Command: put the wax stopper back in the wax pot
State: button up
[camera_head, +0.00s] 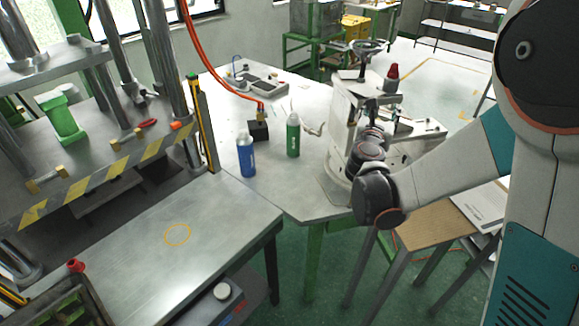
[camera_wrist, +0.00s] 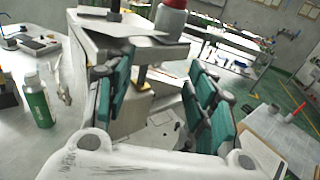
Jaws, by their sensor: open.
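The white wax machine (camera_head: 345,125) stands at the right end of the grey table. A grey piece with a red top (camera_head: 391,76) stands upright on it; this may be the stopper or part of the pot, I cannot tell which. It also shows at the top of the wrist view (camera_wrist: 172,20), cut off by the frame edge. My gripper (camera_wrist: 163,98) is open, its teal pads apart with nothing held between them. The machine's pale body (camera_wrist: 120,55) is beyond and between the pads. In the head view my wrist largely hides the gripper. A separate wax pot is not clearly identifiable.
A blue bottle (camera_head: 246,155) and a green bottle (camera_head: 293,136) stand on the table left of the machine, near a black block (camera_head: 258,131). A wooden stool (camera_head: 430,232) is below my arm. The front bench (camera_head: 150,250) is mostly clear.

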notch_tip(320, 180, down, 14)
jog(key=n+y+b, duration=0.3)
jog(key=y+b, duration=0.2)
jog(key=b, duration=0.3)
jog(key=shift+r+t+b, duration=0.25)
jog(key=shift+t+b, duration=0.15)
jog(key=shift+s+d+f+n+b, duration=0.1)
jog(key=shift+d+f+n+b, duration=0.25)
jog(key=shift+d+b, duration=0.35)
jog(key=shift+a, duration=0.1)
